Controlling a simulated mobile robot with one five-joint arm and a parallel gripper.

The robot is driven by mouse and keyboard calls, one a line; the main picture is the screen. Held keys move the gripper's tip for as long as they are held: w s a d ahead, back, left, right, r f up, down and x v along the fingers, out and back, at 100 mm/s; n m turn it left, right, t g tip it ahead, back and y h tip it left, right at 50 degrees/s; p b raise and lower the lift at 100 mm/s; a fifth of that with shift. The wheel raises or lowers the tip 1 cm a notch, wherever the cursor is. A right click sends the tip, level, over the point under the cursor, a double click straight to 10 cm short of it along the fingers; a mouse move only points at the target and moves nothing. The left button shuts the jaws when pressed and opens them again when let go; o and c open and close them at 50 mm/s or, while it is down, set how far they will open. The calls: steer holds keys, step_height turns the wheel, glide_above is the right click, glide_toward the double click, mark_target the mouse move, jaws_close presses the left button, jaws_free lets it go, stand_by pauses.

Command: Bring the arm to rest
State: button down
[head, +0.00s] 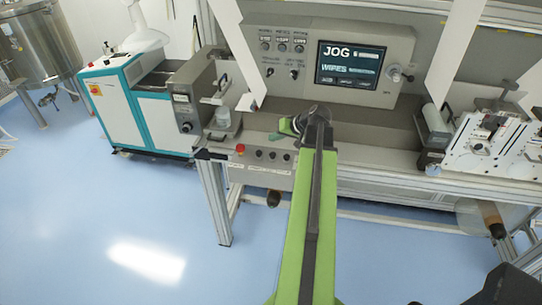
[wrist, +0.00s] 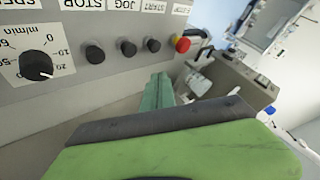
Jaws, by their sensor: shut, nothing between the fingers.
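My arm, green with a dark strip, reaches forward from the bottom of the head view to the machine's front. My gripper (head: 279,136) is at its far end, small in this view, close to the top edge of the button panel. In the wrist view the dark green fingers of my gripper (wrist: 157,91) are together, with nothing visible between them. They point toward the panel's row of buttons. Whether they touch the machine I cannot tell.
The button panel (head: 262,172) has a red emergency button (wrist: 183,44), several black buttons and a speed knob (wrist: 36,65). A screen (head: 348,65) reading JOG is behind. A teal-and-white cabinet (head: 140,112) stands left. Blue floor (head: 90,220) is open at the left.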

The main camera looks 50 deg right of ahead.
steer(key=shift+w+a, duration=0.15)
steer(key=w+a+n+g+y, duration=0.1)
steer(key=w+a+n, duration=0.1)
steer(key=w+a, duration=0.55)
steer(key=w+a+n+y, duration=0.2)
steer(key=w+a, duration=0.2)
steer(key=a, duration=0.7)
steer(key=w+a+f+n+g, duration=0.1)
steer(key=a+f+n+g, duration=0.1)
steer(key=a, duration=0.8)
steer(key=w+a+f+n+g, duration=0.1)
steer(key=a+n, duration=0.1)
steer(key=a, duration=0.9)
steer(key=s+a+f+n+g+h, duration=0.1)
steer(key=s+a+f+g, duration=0.15)
steer(key=a, duration=0.35)
steer(key=s+a+f+n+g, duration=0.1)
steer(key=s+a, duration=0.2)
steer(key=a, duration=0.3)
steer(key=s+d+m+g+h, duration=0.1)
steer(key=s+d+m+h, duration=0.1)
steer(key=s+d+h, duration=0.1)
steer(key=shift+s+d+f+m+g, duration=0.35)
steer(key=shift+s+d, duration=0.1)
steer(key=shift+s, duration=0.55)
